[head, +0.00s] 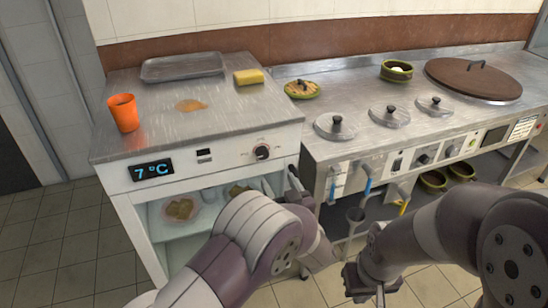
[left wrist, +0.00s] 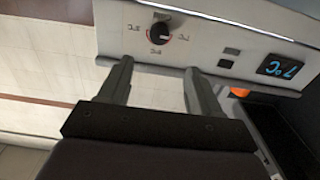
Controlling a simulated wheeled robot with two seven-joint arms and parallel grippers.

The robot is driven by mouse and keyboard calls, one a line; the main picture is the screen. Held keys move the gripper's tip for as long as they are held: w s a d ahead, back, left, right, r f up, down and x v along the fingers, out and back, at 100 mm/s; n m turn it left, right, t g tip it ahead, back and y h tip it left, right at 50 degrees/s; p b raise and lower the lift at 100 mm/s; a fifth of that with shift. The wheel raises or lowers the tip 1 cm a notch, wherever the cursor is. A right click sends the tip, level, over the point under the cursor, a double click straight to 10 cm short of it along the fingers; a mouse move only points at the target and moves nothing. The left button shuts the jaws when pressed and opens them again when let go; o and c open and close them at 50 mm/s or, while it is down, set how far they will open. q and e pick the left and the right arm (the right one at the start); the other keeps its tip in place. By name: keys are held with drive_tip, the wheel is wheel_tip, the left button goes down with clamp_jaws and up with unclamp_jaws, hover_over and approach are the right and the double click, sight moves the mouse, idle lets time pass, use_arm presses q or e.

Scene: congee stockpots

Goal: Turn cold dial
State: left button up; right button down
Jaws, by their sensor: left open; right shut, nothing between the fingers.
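The cold dial (head: 262,151) is a round black knob on the white front panel of the left counter unit. A blue display (head: 152,170) on the same panel reads 7 °C. In the left wrist view the dial (left wrist: 159,31) lies beyond the fingertips, roughly between them in the picture, with small markings around it. My left gripper (head: 297,184) is open and empty, below and right of the dial and apart from it; my forearm partly hides it in the head view. My right gripper (head: 372,288) is shut and empty, low in front of the right counter.
An orange cup (head: 123,112), a grey tray (head: 183,67) and a yellow sponge (head: 249,77) are on the left counter. Below the panel is an open shelf with food.

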sight(263, 155)
use_arm(q)
drive_tip(key=b+x, duration=0.2)
drive_tip(key=x, duration=1)
drive_tip(key=shift+f, duration=0.15)
drive_tip(key=c, duration=1)
drive_tip(key=shift+c, duration=0.2)
